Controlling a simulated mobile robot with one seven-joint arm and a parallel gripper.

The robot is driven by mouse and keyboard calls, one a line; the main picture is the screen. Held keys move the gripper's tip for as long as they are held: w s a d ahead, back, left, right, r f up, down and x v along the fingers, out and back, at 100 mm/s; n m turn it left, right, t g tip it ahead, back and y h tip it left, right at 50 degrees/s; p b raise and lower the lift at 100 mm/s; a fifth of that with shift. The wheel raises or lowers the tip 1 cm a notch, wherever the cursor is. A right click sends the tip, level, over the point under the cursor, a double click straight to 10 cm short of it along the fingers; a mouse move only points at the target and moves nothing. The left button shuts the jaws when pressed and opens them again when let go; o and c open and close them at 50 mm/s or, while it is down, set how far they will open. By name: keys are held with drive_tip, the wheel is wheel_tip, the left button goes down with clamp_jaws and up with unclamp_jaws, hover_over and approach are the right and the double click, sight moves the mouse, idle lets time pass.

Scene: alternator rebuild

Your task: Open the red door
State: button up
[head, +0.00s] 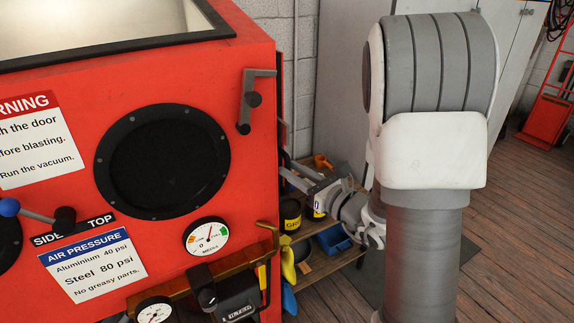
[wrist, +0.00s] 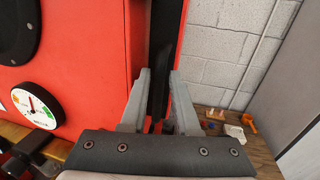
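The red blasting cabinet (head: 255,45) fills the left of the head view; its red side also shows in the wrist view (wrist: 75,75). A grey latch lever (head: 250,98) is on the front face near its right edge. In the wrist view a dark vertical strip (wrist: 163,40) runs beside a narrow red edge (wrist: 184,100), perhaps the door's edge; I cannot tell whether the door is ajar. My gripper (wrist: 160,73) has its fingers apart, at the cabinet's right side, with the dark strip between or behind them. Contact is unclear. In the head view my gripper (head: 290,178) is partly hidden by the cabinet.
A low wooden shelf (head: 325,262) with a yellow-and-black can (head: 290,215) and a blue bin (head: 335,240) stands behind my gripper. Grey cabinets (head: 345,60) and a block wall (wrist: 225,50) are behind. Wooden floor (head: 500,240) is open at the right.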

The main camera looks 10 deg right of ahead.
drive_tip(key=shift+x, duration=1.15)
clamp_jaws()
idle(0.6)
